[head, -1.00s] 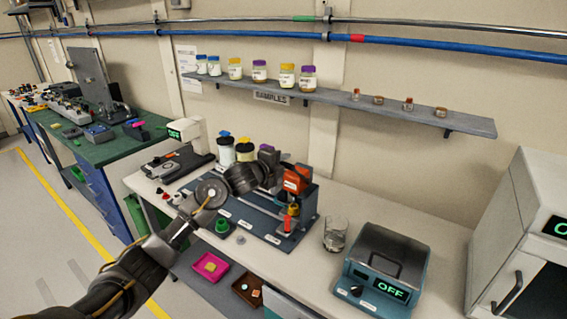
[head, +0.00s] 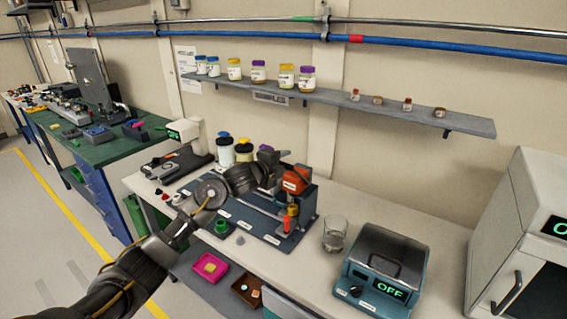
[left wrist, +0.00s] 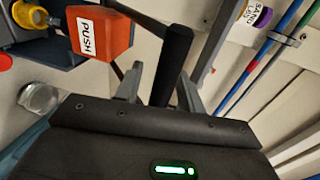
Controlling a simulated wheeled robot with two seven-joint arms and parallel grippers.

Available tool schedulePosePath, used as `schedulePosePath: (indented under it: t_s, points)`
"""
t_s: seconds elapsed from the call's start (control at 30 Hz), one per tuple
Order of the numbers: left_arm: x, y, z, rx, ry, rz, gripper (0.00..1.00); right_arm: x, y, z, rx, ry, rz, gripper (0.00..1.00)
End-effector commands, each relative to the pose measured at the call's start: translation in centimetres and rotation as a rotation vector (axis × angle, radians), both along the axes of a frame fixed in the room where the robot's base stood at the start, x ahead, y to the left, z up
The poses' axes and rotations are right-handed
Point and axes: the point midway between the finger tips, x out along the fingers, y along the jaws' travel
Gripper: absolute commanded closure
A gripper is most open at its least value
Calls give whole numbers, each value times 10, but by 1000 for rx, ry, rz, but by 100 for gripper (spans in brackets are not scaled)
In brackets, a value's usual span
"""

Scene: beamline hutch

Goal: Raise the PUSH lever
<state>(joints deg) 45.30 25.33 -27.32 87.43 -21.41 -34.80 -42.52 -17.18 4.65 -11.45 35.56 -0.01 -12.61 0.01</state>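The orange block labelled PUSH (left wrist: 97,33) is at the upper left of the left wrist view; it also shows in the head view (head: 296,180). A black cylindrical lever handle (left wrist: 172,62) stands upright in the middle of the left wrist view. My left gripper (left wrist: 160,90) has its two grey fingertips apart, one on each side of the handle. A gap shows between the handle and the left fingertip; contact on the right side is unclear. In the head view my left gripper (head: 275,172) is beside the orange block, partly hidden by its own wrist. My right gripper is out of view.
The rig's dark base (head: 245,222) sits on the white bench. A glass beaker (head: 335,234) and a teal device reading OFF (head: 385,262) stand to its right. The samples shelf (head: 400,108) hangs behind. Two lidded bottles (head: 245,150) stand behind the wrist.

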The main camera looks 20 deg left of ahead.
Motion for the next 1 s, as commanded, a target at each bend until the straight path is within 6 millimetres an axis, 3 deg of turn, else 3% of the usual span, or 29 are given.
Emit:
schedulePosePath:
  t_s: [0.27, 0.7, 1.0]
  points:
    - [-5, 2, 0, 1, 0, 1, 61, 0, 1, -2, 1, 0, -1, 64]
    - [-78, 24, 15, 4, -2, 0, 61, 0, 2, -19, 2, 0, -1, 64]
    - [-101, 31, 21, 0, 1, 1, 61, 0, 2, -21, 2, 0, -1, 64]
